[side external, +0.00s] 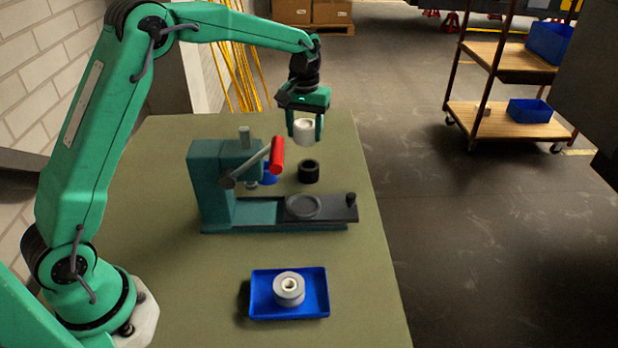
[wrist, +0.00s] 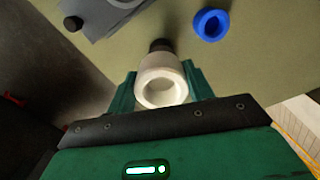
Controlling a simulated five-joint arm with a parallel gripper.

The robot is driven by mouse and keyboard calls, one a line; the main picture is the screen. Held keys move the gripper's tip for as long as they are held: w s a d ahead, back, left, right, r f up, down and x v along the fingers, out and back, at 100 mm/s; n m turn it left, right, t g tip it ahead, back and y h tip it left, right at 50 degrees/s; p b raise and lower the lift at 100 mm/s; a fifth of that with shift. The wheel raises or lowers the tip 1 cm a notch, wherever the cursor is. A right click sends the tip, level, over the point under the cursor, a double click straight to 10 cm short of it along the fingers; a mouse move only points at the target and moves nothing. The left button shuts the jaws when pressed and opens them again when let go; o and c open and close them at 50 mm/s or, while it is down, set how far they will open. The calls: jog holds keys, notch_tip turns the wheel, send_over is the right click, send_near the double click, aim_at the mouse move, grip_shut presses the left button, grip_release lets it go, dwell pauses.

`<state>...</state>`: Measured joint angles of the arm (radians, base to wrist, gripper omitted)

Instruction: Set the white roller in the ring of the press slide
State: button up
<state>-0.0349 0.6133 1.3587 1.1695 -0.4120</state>
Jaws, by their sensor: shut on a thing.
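The white roller (side external: 304,132) is between the fingers of my gripper (side external: 305,128), held in the air above the far part of the table. In the wrist view the white roller (wrist: 162,82) shows its hollow end between the green fingers of my gripper (wrist: 162,88). The press (side external: 222,165) stands nearer the camera. Its dark slide (side external: 338,208) extends out to the right, with a ring (side external: 304,206) on top. The ring looks empty. A corner of the slide (wrist: 105,18) shows at the top left of the wrist view.
A black roller (side external: 308,171) stands on the table behind the slide. A blue roller (side external: 269,172) is partly hidden behind the press's red-handled lever (side external: 277,155). The table's right side is clear.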

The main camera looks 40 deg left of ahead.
jog(key=shift+r, duration=0.6)
jog(key=shift+s+d+r, duration=0.2)
jog(key=shift+d+r, duration=0.05)
jog(key=shift+r, duration=0.5)
jog(key=s+d+n, duration=0.4)
jog(key=s+d, duration=0.4)
jog(key=s, duration=0.1)
send_near(304, 208)
jog(key=shift+s+f, duration=0.15)
jog(key=shift+f, duration=0.15)
jog(key=shift+a+f, duration=0.15)
jog(key=shift+f, duration=1.85)
jog(key=shift+f, duration=0.75)
dwell(1.6)
